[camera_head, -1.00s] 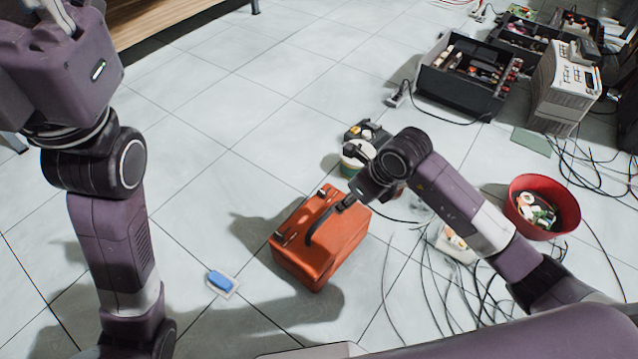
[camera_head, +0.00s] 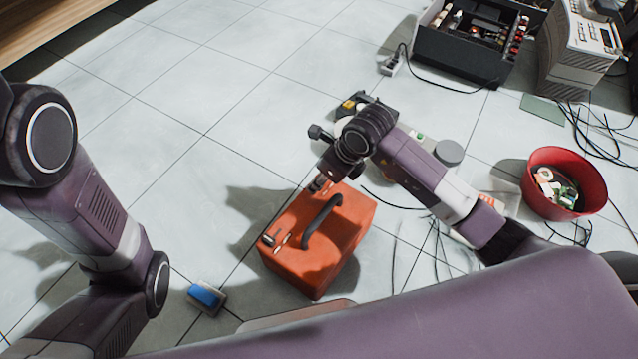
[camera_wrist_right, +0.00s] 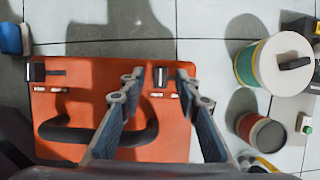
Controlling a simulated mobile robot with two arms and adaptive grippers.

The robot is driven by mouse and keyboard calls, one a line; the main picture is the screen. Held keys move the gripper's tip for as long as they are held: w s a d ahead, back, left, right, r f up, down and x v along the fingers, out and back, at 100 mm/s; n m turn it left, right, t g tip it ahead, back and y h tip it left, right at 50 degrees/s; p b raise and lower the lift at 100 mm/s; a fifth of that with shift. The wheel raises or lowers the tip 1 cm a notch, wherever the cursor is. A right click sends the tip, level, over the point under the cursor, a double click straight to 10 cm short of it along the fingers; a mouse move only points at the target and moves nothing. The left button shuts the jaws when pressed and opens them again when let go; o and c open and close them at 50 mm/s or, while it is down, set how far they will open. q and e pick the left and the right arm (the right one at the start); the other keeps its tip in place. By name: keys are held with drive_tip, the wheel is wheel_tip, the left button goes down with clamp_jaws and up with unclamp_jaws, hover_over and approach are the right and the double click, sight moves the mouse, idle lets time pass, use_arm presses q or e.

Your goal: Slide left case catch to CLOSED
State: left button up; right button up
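The orange case (camera_head: 335,245) stands on the floor with its black handle (camera_head: 322,222) on top. One catch (camera_head: 269,240) is at its left end in the head view; it also shows at the left in the wrist view (camera_wrist_right: 37,72), a dark block at the left end of a dark track. The other catch (camera_wrist_right: 160,77) is a dark block between my right gripper's fingers in the wrist view. My right gripper (camera_wrist_right: 158,82) is open around this second catch; contact cannot be told. In the head view it (camera_head: 320,186) hides that catch. My left gripper is out of view.
A blue sponge-like block (camera_head: 207,297) lies left of the case. Spools (camera_wrist_right: 280,62) and small items stand just beyond my right gripper. A red bowl (camera_head: 565,183), loose cables and a black toolbox (camera_head: 465,50) are to the right.

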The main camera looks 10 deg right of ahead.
drive_tip(key=shift+w+f, duration=0.15)
drive_tip(key=shift+f, duration=0.3)
drive_tip(key=shift+c, duration=0.2)
clamp_jaws()
